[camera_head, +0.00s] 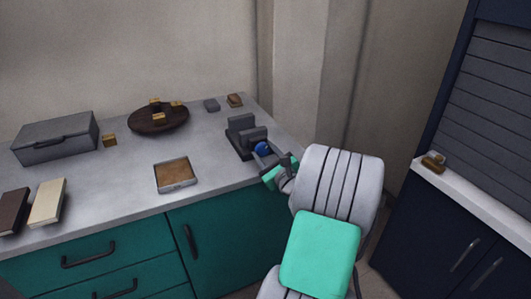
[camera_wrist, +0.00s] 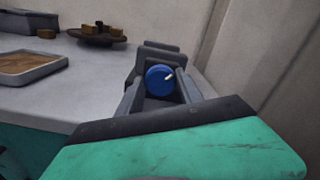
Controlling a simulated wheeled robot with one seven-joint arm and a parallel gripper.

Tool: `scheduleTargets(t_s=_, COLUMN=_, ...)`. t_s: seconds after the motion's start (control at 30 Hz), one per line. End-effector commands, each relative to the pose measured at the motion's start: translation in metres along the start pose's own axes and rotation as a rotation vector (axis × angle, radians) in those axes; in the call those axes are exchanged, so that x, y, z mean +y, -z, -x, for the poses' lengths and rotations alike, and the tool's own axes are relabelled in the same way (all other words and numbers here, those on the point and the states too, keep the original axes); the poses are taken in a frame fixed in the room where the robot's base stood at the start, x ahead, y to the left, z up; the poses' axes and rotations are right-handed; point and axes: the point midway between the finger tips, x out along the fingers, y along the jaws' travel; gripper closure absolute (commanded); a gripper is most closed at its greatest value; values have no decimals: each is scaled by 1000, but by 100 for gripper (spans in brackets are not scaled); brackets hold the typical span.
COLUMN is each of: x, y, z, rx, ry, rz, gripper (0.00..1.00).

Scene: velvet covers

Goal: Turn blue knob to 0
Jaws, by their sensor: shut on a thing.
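The blue knob (camera_head: 262,149) sits on the front of a dark grey stepped device near the counter's right end. In the wrist view the knob (camera_wrist: 159,79) faces me, and its white pointer mark points to the upper right. My gripper (camera_head: 272,158) reaches it from the front right. In the wrist view my gripper (camera_wrist: 158,90) has one finger on each side of the knob and is shut on it. The dark grey device (camera_head: 240,135) rises behind the knob. No number marks are readable in either view.
A shallow tray (camera_head: 174,188), a round dark board (camera_head: 158,119) with small blocks, a grey box (camera_head: 55,137) and two books (camera_head: 47,203) are on the counter. Small blocks (camera_head: 235,100) lie behind the device. A dark blue cabinet (camera_head: 440,235) stands at right.

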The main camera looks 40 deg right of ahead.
Motion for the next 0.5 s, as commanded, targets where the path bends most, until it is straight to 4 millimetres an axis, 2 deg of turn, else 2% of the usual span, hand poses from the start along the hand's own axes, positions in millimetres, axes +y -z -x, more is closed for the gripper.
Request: scheduleTargets(t_s=0.5, x=2, y=2, z=0, rx=0, ry=-1, rz=465, gripper=97)
